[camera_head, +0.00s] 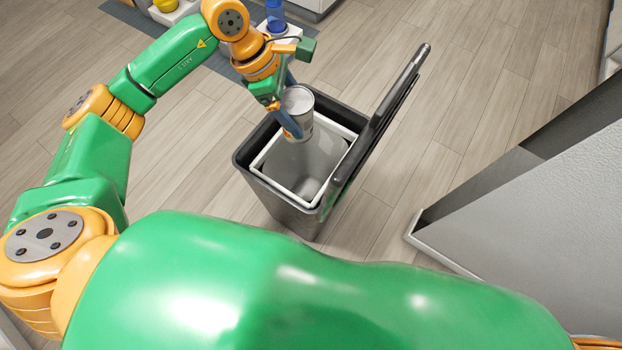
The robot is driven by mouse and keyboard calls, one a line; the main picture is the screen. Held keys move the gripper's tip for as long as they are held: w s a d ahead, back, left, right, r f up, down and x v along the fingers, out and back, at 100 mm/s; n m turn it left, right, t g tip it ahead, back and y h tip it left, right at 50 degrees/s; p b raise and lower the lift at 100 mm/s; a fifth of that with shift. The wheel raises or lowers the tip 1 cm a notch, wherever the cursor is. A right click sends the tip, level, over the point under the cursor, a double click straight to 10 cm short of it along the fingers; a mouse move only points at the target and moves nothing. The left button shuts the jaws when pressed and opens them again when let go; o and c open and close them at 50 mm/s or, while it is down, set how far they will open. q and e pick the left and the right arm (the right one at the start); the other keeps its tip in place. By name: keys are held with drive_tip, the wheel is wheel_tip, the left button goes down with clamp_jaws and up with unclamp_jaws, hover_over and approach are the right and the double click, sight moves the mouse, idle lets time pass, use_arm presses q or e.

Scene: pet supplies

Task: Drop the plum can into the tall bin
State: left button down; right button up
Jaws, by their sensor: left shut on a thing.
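My left gripper (290,118) is shut on a can (299,101) with a pale metal lid. The can is held upright over the opening of the tall bin, towards its far side. Its side is mostly grey in this view, so I cannot make out a plum colour, and the gripper fingers hide part of it. The tall bin (295,218) is dark grey with a white inner liner, and its lid (378,115) stands open on the right. The inside of the bin looks empty where I can see it. My right gripper is not in view.
A large grey cabinet or panel (540,225) stands to the right of the bin. At the top, a blue bottle-like thing (275,14) and a yellow thing (166,5) stand near a dark mat (120,12). Wooden floor around the bin is clear.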

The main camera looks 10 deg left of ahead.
use_arm(q)
drive_tip(key=w+f+n+t+b, duration=0.1)
drive_tip(key=n, duration=0.1)
drive_tip(key=w+f+n+b, duration=0.1)
drive_tip(key=f+n, duration=0.1)
drive_tip(key=w+f+n+t+y+b, duration=0.1)
drive_tip(key=f+n, duration=0.1)
drive_tip(key=n, duration=0.1)
drive_tip(key=shift+a+t, duration=0.3)
drive_tip(key=shift+n+y, duration=0.3)
drive_tip(key=shift+n, duration=0.2)
drive_tip(key=f+b, duration=0.2)
drive_tip(key=f, duration=0.1)
drive_tip(key=f+b, duration=0.2)
drive_tip(key=f, duration=0.1)
drive_tip(key=shift+w+a, duration=0.15)
drive_tip(key=shift+a, duration=0.05)
unclamp_jaws()
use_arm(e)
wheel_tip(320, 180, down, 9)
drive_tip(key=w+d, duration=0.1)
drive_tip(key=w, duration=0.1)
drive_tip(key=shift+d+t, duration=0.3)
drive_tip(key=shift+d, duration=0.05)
